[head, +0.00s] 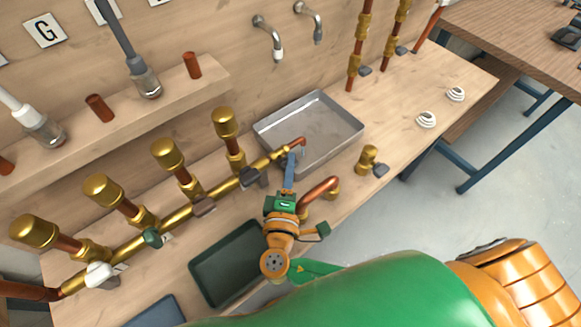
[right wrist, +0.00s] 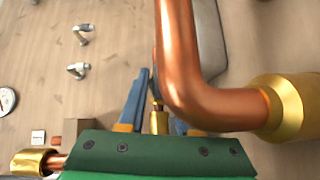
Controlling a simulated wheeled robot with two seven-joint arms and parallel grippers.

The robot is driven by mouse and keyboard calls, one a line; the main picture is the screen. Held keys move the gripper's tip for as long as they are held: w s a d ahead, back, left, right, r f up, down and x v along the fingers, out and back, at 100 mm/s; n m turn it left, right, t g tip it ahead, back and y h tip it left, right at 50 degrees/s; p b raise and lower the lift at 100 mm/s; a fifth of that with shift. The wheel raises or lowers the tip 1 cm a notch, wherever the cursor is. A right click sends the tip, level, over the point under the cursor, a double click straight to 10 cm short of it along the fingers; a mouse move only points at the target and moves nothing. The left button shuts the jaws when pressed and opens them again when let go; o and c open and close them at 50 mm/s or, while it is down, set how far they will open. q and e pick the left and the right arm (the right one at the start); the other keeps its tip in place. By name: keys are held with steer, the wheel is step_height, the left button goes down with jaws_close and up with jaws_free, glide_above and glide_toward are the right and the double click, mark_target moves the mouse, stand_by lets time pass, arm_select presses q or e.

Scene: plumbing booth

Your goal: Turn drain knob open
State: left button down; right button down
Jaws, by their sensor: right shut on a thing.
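The brass manifold (head: 224,187) runs diagonally across the bench, with tall brass-capped risers and small valve handles along it. Its far end has a thin brass and copper outlet (head: 297,142) beside the metal tray. My right gripper (head: 290,160) reaches to this end with its blue fingers, shut on what appears to be the drain knob. The knob itself is mostly hidden by the fingers, so its angle cannot be told. In the right wrist view, a small brass piece (right wrist: 159,121) shows between the blue fingers (right wrist: 150,100). My left gripper is not in view.
A bent copper pipe (head: 319,188) stands close to the right gripper and crosses the right wrist view (right wrist: 178,60). The metal tray (head: 345,108) lies beyond. A dark green tray (head: 205,285) sits near the front.

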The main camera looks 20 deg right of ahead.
steer(key=c, duration=0.8)
jaws_free()
steer(key=shift+a, duration=0.1)
steer(key=b+v, duration=0.1)
steer(key=v, duration=0.5)
steer(key=shift+s+a+f+b, duration=0.1)
steer(key=shift+s+a+b, duration=0.1)
steer(key=shift+b, duration=0.15)
steer(key=shift+s, duration=0.25)
